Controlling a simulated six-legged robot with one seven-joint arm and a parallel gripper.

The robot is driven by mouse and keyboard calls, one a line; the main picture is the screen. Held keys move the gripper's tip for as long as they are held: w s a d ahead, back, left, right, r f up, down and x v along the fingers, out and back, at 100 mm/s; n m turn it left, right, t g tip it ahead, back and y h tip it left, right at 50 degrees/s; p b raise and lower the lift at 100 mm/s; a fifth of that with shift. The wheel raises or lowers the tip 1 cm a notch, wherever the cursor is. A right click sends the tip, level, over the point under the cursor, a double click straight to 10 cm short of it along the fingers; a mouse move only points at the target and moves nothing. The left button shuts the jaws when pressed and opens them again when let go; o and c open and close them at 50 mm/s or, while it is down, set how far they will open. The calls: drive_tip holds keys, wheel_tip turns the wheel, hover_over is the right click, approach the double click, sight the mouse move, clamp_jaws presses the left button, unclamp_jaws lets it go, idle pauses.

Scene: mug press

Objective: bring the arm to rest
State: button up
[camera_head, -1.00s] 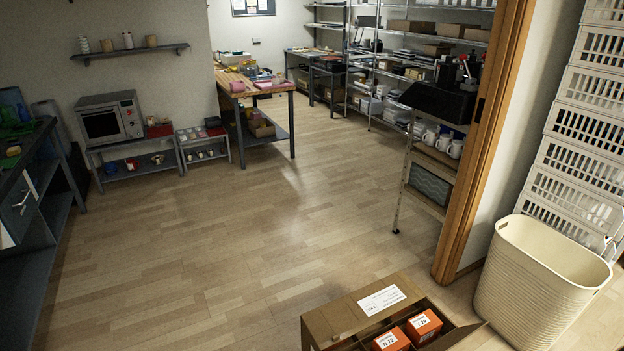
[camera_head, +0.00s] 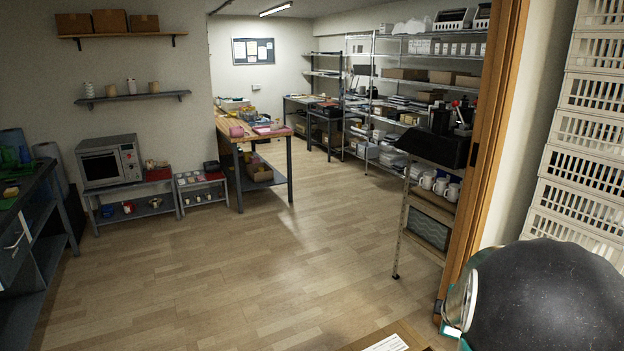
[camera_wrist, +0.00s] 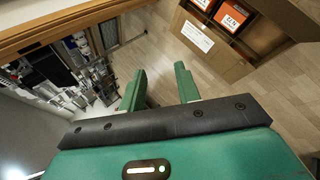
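My gripper (camera_wrist: 160,82) shows in the wrist view as two green fingers standing apart with nothing between them, so it is open and empty. Bare wood floor shows beyond the gap. In the head view a dark rounded link of my arm (camera_head: 545,295) fills the lower right, with a bit of green at its left edge. The gripper's fingers are not visible in the head view.
A cardboard box (camera_wrist: 212,52) with orange boxes (camera_wrist: 237,14) lies beyond the fingers; its edge shows in the head view (camera_head: 395,335). A wooden door frame (camera_head: 490,130) and stacked white crates (camera_head: 590,130) stand right. The middle floor (camera_head: 260,260) is clear.

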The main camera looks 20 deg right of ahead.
drive_tip(key=a+r+m+y, duration=0.1)
drive_tip(key=a+r+m, duration=0.1)
drive_tip(key=a+r, duration=0.35)
drive_tip(key=a+r+m, duration=0.1)
drive_tip(key=a+r, duration=0.1)
drive_tip(key=a, duration=0.6)
drive_tip(key=a+r+m+y, duration=0.1)
drive_tip(key=a+r+m, duration=0.1)
drive_tip(key=a+r, duration=0.3)
drive_tip(key=s+a+m+y, duration=0.1)
drive_tip(key=s+a, duration=0.4)
drive_tip(key=a, duration=0.5)
drive_tip(key=s+a+r+m+y, duration=0.1)
drive_tip(key=s+a, duration=0.4)
drive_tip(key=a, duration=0.5)
drive_tip(key=shift+s+a+r+m+g+y, duration=0.35)
drive_tip(key=shift+m+y, duration=0.35)
drive_tip(key=shift+y, duration=0.4)
drive_tip(key=shift+s, duration=0.1)
